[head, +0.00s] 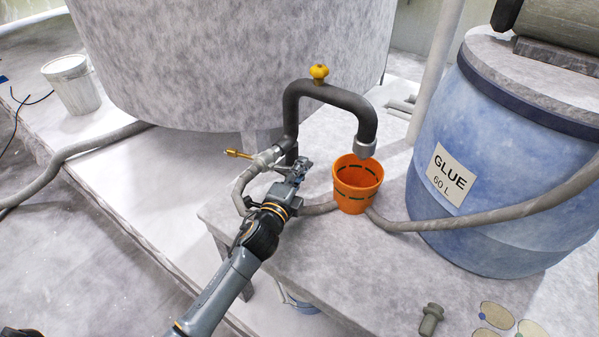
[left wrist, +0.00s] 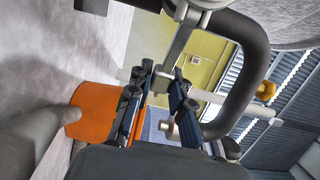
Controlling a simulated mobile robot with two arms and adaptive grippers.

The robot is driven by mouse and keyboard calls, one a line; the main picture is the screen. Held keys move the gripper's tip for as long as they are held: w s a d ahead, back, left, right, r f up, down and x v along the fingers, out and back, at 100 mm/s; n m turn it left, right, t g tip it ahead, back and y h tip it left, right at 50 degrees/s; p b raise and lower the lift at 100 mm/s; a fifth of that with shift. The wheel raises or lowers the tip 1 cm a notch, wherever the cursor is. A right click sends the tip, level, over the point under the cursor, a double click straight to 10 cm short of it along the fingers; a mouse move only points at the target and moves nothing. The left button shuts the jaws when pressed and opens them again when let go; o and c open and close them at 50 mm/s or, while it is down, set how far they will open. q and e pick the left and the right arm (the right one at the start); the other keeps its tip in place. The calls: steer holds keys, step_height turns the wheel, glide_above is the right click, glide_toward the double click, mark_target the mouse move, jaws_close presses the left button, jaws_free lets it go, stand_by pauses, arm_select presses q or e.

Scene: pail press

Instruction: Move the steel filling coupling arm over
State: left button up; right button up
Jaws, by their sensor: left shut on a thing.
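A steel coupling (head: 265,158) with a brass handle sits at the foot of the dark bent pipe (head: 325,92), left of its post. In the left wrist view, a flat grey steel arm (left wrist: 181,46) runs down from a round collar to between my fingers. My left gripper (head: 297,170) is by the post, below the pipe's bend. It is shut on this steel arm, which I take for the filling coupling arm; the fingers partly hide the grip. The gripper also shows in the left wrist view (left wrist: 160,88).
An orange pail (head: 358,190) stands under the pipe's spout, close right of my gripper. A blue glue drum (head: 480,130) stands right. Grey hoses (head: 500,213) cross the bench. A large tank (head: 235,60) is behind, and a white bucket (head: 75,85) is at far left.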

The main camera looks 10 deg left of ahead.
arm_select(q)
steer(key=shift+w+a, duration=0.1)
steer(key=shift+w, duration=0.05)
steer(key=shift+w+a, duration=0.25)
steer(key=shift+w, duration=0.8)
steer(key=shift+w+a, duration=0.45)
steer(key=shift+w, duration=0.3)
jaws_close()
steer(key=o, duration=0.9)
jaws_free()
steer(key=shift+o, duration=0.2)
steer(key=shift+s, duration=0.15)
